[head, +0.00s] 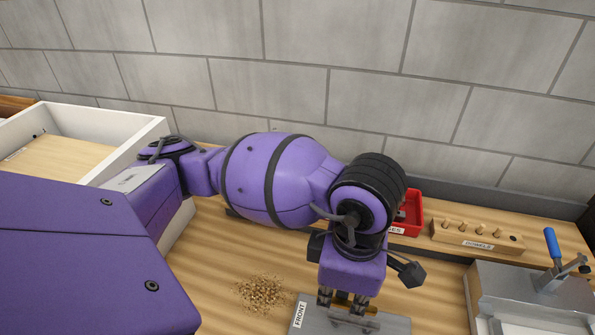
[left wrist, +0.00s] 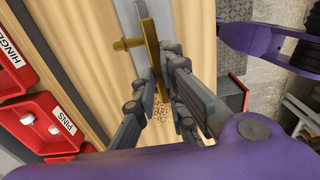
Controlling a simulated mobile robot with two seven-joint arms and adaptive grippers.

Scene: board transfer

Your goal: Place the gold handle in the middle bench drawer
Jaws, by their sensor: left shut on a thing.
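The gold handle (head: 369,309) is between the fingers of my left gripper (head: 346,302), low in the head view, over a grey plate (head: 310,322) marked FRONT. In the left wrist view the gold handle (left wrist: 151,45) is a long bar with a short post sticking out to the left. My left gripper (left wrist: 157,80) is shut on it there. I cannot tell whether the handle touches the plate. My right gripper is not in view. No bench drawer can be made out as the middle one.
A white open-topped box (head: 105,119) with a wooden inside stands at the left. Wood shavings (head: 262,293) lie on the bench. A red bin (head: 413,212), a dowel block (head: 470,238) and a blue-handled clamp fixture (head: 552,243) are at the right. Red bins (left wrist: 45,123) also show in the wrist view.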

